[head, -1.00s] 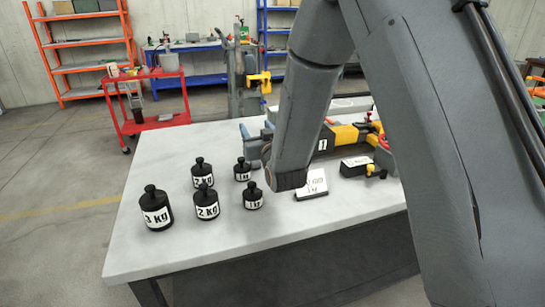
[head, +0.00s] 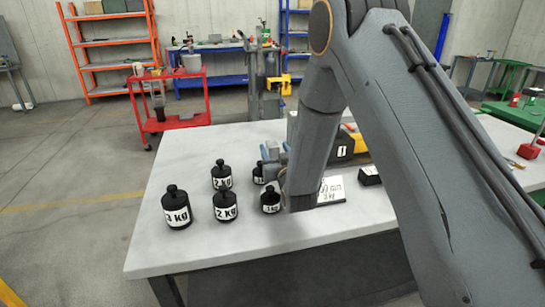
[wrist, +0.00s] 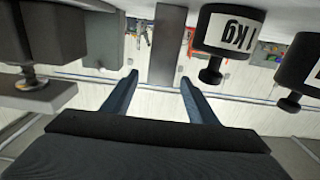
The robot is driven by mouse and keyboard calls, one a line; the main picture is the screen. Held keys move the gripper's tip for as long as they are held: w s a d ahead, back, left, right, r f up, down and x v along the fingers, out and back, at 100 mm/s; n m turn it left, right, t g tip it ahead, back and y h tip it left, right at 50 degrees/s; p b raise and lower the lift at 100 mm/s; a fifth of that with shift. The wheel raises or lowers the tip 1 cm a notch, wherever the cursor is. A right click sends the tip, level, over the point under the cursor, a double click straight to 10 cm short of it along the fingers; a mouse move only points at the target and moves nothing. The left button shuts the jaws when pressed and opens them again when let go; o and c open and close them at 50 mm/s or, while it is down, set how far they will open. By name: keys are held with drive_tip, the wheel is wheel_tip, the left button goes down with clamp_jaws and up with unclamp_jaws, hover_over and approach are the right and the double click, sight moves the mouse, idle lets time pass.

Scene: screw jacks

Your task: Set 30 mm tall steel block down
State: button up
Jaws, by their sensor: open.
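A grey rectangular block (wrist: 167,45), probably the steel block, stands between and beyond my open fingers in the wrist view. That view is upside down. My gripper (wrist: 158,80) is open, its two blue-grey fingers apart from each other; the right finger's tip looks close to the block's edge. I cannot tell whether it touches. In the head view my arm hides the block and most of my gripper.
Several black weights stand on the pale table (head: 160,245), including a 3 kg weight (head: 177,210). A 1 kg weight (wrist: 232,32) is close right of the block in the wrist view. A grey part with a screw (wrist: 35,80) is at left. A label card (head: 331,190) lies beside my arm.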

sight(272, 143)
drive_tip(key=shift+x, duration=1.95)
clamp_jaws()
drive_tip(key=shift+r, duration=0.15)
